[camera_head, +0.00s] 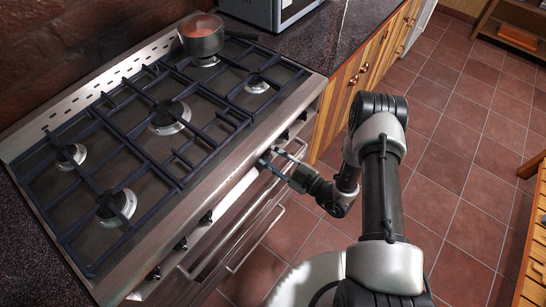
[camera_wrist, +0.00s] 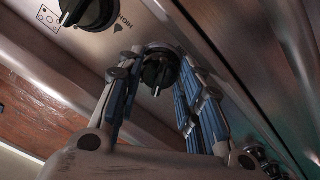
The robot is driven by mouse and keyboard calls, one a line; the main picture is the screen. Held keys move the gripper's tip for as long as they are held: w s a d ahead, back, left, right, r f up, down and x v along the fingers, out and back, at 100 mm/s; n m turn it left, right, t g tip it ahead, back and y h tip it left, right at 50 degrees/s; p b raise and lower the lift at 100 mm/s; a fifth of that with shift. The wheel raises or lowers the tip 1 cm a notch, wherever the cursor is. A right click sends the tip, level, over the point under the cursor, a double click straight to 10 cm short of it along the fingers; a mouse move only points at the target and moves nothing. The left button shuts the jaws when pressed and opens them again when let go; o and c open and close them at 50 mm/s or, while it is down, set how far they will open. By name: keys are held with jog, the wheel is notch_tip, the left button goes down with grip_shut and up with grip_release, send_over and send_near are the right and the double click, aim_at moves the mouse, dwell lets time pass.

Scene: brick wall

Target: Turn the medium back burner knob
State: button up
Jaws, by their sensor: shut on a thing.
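The stove's front panel (camera_head: 228,205) carries a row of black knobs. My gripper (camera_head: 274,158) is at the panel, right of its middle, with its fingers shut on one black knob. In the wrist view that knob (camera_wrist: 158,72) sits between the two blue-padded fingers of my gripper (camera_wrist: 160,88), its grip bar facing the camera. Another black knob (camera_wrist: 88,10) is at the upper left, beside a small burner symbol and the word HIGH. I cannot tell which burner the held knob belongs to. The fingers partly hide it in the head view.
The cooktop (camera_head: 150,190) has black grates and several burners. A pot (camera_head: 202,36) with reddish contents stands on the back right burner. A oven handle (camera_head: 240,240) runs below the knobs. Wooden cabinets (camera_head: 350,85) adjoin the stove.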

jog(key=m, duration=0.6)
jog(key=shift+m, duration=0.3)
dwell(0.4)
jog(key=o, duration=1.1)
jog(key=v, duration=1.2)
jog(key=shift+s, duration=0.1)
jog(key=shift+a, duration=0.1)
